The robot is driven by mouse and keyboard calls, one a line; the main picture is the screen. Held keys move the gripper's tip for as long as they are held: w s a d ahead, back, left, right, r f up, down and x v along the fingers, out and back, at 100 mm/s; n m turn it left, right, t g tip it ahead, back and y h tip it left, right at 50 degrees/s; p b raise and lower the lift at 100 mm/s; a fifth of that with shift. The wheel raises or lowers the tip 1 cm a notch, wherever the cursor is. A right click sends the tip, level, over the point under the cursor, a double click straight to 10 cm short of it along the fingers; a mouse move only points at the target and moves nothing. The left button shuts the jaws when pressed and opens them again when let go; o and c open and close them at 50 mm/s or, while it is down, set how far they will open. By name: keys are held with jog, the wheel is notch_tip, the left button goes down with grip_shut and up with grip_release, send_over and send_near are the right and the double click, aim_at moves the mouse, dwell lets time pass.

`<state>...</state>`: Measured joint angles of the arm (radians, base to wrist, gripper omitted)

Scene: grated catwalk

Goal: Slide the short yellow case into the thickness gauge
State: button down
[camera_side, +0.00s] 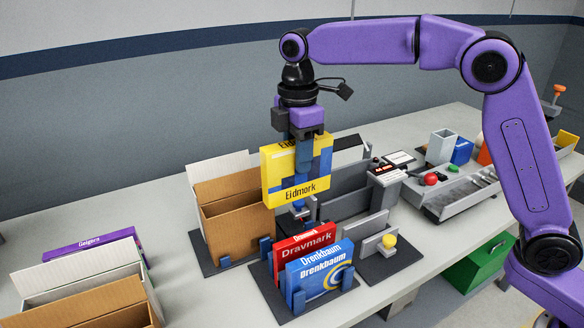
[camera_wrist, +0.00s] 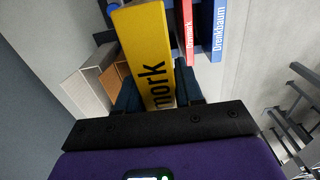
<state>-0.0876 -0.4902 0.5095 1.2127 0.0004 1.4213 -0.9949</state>
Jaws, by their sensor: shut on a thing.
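My gripper (camera_side: 304,158) is shut on the yellow case (camera_side: 282,184), marked "Eidmork", and holds it upright in the air. The case also shows in the wrist view (camera_wrist: 146,45), between my two blue fingers (camera_wrist: 158,92). In the side view it hangs above and behind the red case, beside the brown box. A grey fixture with two upright plates and a narrow gap (camera_side: 362,229) stands on a dark base to the lower right, with a yellow knob (camera_side: 389,241); it may be the thickness gauge, but I cannot tell for certain.
A red case (camera_side: 291,250) and a blue case (camera_side: 322,283) stand in a rack with blue posts. Brown and white open boxes (camera_side: 234,215) stand left. Grey walls (camera_side: 345,190) and a display unit (camera_side: 386,178) stand behind right. A purple case (camera_side: 88,243) is far left.

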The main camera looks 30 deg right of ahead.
jog(key=s+d, duration=0.3)
jog(key=d, duration=0.6)
jog(key=s+d, duration=0.3)
jog(key=d, duration=0.6)
jog(key=shift+f, duration=5)
jog(key=shift+f, duration=0.1)
jog(key=shift+f, duration=3.9)
